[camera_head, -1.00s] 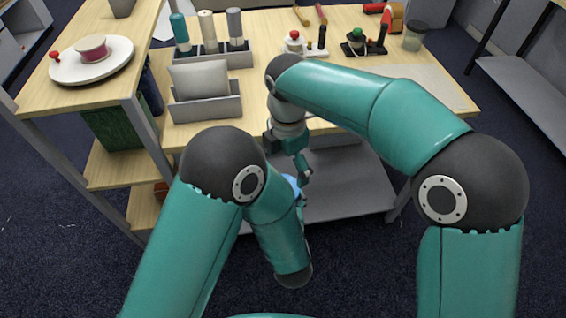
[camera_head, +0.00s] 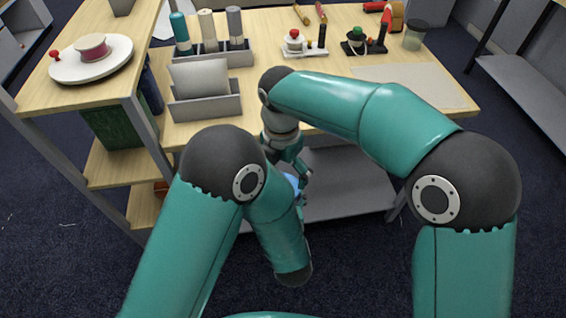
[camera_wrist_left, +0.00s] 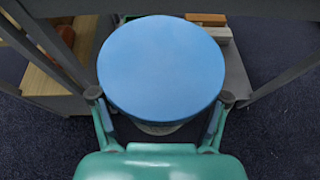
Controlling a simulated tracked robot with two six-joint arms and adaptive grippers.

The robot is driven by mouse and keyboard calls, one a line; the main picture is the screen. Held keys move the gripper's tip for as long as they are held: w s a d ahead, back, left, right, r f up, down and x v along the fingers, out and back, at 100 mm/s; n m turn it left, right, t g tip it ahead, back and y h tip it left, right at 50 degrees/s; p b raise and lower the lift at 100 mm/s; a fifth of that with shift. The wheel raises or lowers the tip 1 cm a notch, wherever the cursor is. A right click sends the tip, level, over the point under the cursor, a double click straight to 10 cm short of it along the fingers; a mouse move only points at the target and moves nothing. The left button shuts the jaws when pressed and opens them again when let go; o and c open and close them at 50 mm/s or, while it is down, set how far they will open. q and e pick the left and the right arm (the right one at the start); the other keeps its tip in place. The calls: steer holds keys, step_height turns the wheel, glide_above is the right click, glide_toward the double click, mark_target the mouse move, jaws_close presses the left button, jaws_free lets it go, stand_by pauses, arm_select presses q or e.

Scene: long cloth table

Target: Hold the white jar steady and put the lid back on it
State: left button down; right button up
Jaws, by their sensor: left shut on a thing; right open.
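In the left wrist view a round blue lid (camera_wrist_left: 162,68) faces the camera and hides most of what is under it. A pale sliver of the white jar (camera_wrist_left: 158,129) shows below its near edge. I cannot tell whether the lid is fully seated. My left gripper (camera_wrist_left: 160,99) has one finger on each side and is shut on the jar. In the head view my left forearm hides that gripper. A bit of the blue lid (camera_head: 292,182) shows there beside my open right gripper (camera_head: 301,186). Whether the right fingers touch the lid is unclear.
The cloth table (camera_head: 455,110) stands beyond my arms, with a grey bin (camera_head: 205,106), a bottle rack (camera_head: 215,60) and small tools at the back. A shelf unit (camera_head: 75,95) with a white plate (camera_head: 92,68) stands at left. A grey lower shelf (camera_head: 345,195) lies under the table.

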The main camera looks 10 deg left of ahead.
steer(key=shift+f, duration=2.7)
steer(key=c, duration=1.1)
steer(key=shift+f+m, duration=0.1)
steer(key=shift+m, duration=1.6)
steer(key=o, duration=1.1)
steer(key=shift+r, duration=2.35)
